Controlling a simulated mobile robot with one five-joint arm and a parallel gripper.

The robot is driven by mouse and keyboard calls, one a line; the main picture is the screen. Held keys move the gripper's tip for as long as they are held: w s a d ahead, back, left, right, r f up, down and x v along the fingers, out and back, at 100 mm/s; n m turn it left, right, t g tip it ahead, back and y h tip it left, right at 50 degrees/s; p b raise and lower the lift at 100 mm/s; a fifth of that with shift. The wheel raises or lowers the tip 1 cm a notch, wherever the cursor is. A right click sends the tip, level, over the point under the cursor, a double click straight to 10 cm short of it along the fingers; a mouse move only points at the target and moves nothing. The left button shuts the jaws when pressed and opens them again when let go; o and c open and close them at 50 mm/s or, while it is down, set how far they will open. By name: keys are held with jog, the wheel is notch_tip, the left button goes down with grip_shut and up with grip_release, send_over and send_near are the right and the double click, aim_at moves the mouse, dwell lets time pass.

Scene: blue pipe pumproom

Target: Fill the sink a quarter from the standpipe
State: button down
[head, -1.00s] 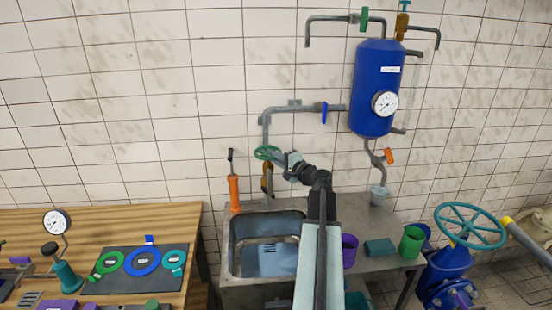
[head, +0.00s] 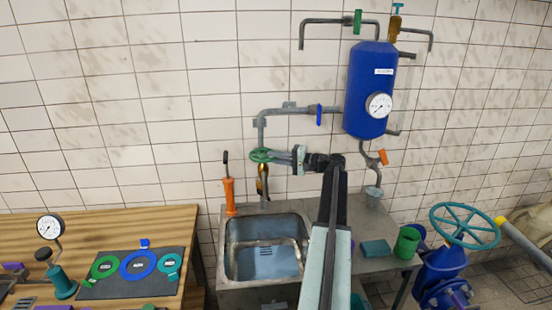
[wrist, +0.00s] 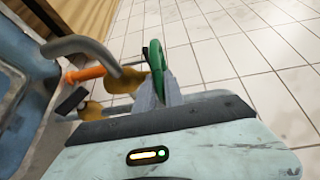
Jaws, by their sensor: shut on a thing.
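The standpipe is a grey pipe (head: 262,133) on the tiled wall, with a green handwheel (head: 258,156) and a brass tap body (head: 262,178) above the sink's back edge. My gripper (head: 280,156) is shut on the green handwheel from the right. In the wrist view the handwheel (wrist: 180,58) shows on edge between my fingers (wrist: 160,92). The steel sink (head: 227,255) is below, left of my arm. Its inside looks blue, with drain slots visible; I cannot tell the water depth. No clear stream shows under the tap.
An orange-handled tool (head: 230,195) stands at the sink's back left corner. A blue tank (head: 370,95) with a gauge hangs on the wall to the right. A green cup (head: 407,242) and teal block (head: 376,248) sit on the counter. A wooden bench (head: 120,220) is left.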

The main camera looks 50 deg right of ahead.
dwell(0.3)
jog(key=c, duration=1.5)
grip_release()
jog(key=shift+o, duration=0.2)
jog(key=v, duration=0.8)
jog(key=shift+w, duration=0.1)
